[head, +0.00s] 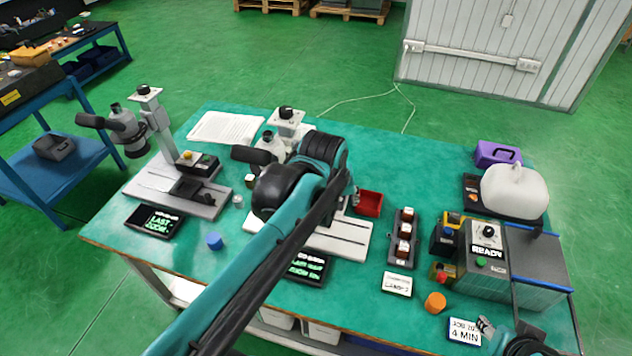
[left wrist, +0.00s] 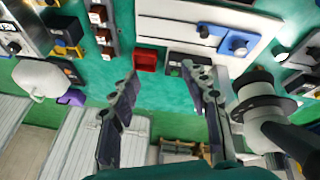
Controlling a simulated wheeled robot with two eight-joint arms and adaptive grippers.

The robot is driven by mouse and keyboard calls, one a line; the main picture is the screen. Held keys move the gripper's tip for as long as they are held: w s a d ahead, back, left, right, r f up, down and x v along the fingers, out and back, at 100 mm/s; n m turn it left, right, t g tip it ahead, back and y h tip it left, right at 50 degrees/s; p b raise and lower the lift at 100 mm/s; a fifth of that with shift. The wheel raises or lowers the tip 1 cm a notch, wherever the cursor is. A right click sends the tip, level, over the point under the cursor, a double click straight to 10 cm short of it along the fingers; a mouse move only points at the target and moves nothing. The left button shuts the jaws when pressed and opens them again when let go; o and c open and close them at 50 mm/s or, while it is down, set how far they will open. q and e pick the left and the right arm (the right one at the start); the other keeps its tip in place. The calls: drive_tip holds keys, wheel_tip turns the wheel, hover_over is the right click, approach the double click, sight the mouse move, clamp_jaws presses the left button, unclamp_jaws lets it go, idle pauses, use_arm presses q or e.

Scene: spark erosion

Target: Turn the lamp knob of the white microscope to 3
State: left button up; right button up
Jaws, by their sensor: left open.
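The white microscope (head: 288,122) stands mid-table, largely covered by my left arm in the head view. A black knob (head: 286,112) tops its column, and its pale base (head: 345,240) shows below the arm. In the left wrist view its black-and-white upper part (left wrist: 262,105) is close, right of my fingers. A small dark box (left wrist: 178,60) lies just beyond the right finger; I cannot read any knob scale on it. My left gripper (left wrist: 160,72) is open and empty. My right gripper (head: 512,342) is partly in view at bottom right, its jaws unclear.
A red bin (head: 368,204) is close to the left gripper. A grey microscope (head: 125,128) stands left. A switch block (head: 404,238), a card (head: 397,284) and a machine marked READY (head: 487,250) are to the right. Bare green tabletop lies behind the red bin.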

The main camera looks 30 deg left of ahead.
use_arm(q)
drive_tip(key=w+a+f+n+g+b, duration=0.1)
drive_tip(key=w+a+f+n, duration=0.3)
drive_tip(key=w+a+n, duration=0.1)
drive_tip(key=w+a+f+n+g, duration=0.2)
drive_tip(key=w+a+f+n, duration=0.2)
drive_tip(key=w, duration=0.4)
drive_tip(key=w+a+f+n+g+b, duration=0.1)
drive_tip(key=w+a+f+n+g, duration=0.1)
drive_tip(key=w+a+f+n, duration=0.2)
drive_tip(key=shift+w+a+f+n+h+b, duration=0.1)
drive_tip(key=shift+w+a+n, duration=0.3)
drive_tip(key=shift+a, duration=0.3)
drive_tip(key=shift+w+a+f+n+h+b, duration=0.1)
drive_tip(key=shift+w+a+n, duration=0.2)
drive_tip(key=shift+a, duration=0.45)
drive_tip(key=shift+w+a+n+h+b, duration=0.1)
drive_tip(key=shift+w+a+n, duration=0.3)
drive_tip(key=shift+a, duration=0.3)
drive_tip(key=shift+w+a+f, duration=0.1)
drive_tip(key=shift+a+f, duration=0.1)
wheel_tip(320, 180, down, 8)
drive_tip(key=b, duration=0.3)
drive_tip(key=shift+r, duration=0.1)
clamp_jaws()
